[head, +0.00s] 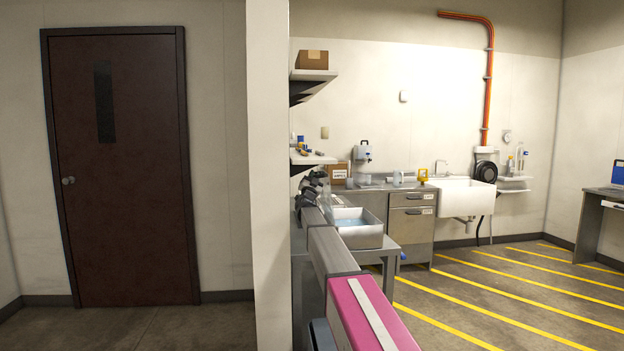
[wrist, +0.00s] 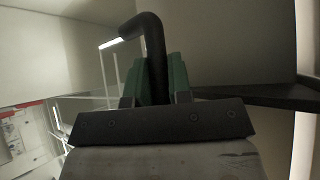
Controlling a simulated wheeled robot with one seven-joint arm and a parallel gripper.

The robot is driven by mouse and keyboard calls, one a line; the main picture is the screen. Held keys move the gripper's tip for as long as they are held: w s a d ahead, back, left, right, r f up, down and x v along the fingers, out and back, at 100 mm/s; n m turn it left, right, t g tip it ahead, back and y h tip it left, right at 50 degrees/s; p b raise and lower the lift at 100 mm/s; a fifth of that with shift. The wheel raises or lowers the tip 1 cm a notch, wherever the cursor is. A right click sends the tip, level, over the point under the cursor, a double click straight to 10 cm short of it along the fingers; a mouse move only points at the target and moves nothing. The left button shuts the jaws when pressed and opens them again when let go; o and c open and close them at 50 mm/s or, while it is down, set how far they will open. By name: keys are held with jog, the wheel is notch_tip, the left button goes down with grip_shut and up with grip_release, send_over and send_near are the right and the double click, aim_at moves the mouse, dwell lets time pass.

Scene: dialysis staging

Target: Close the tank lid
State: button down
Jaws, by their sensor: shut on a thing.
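The tank (head: 360,236) is a pale open-topped basin with blue liquid, standing on a metal table beyond my arm in the head view. A pale panel at its far left edge may be the raised lid, but my arm partly hides it. In the wrist view my gripper (wrist: 158,80) has its green finger pads shut on a black bent handle (wrist: 152,40). The handle rises between the pads and hooks to the left. What it joins onto is hidden. In the head view my gripper is small and dark at the arm's far end, left of and above the tank.
A wall edge (head: 270,180) stands close left of my arm. Shelves (head: 313,76) jut out above the gripper area. A steel counter (head: 410,212) and a white sink (head: 466,196) are behind the tank. The yellow-striped floor at right is clear.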

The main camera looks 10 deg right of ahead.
jog(key=d+f+m+g+h, duration=0.25)
jog(key=d+m+g, duration=0.65)
jog(key=d+m, duration=0.65)
jog(key=d+f+m+g+y, duration=0.3)
jog(key=d+f+g+y, duration=0.1)
jog(key=d+f, duration=0.8)
jog(key=shift+d+f+m, duration=0.2)
jog(key=shift+f+m, duration=0.15)
jog(key=c, duration=1.3)
grip_release()
jog(key=shift+c, duration=0.2)
jog(key=v, duration=1.1)
jog(key=shift+r, duration=0.2)
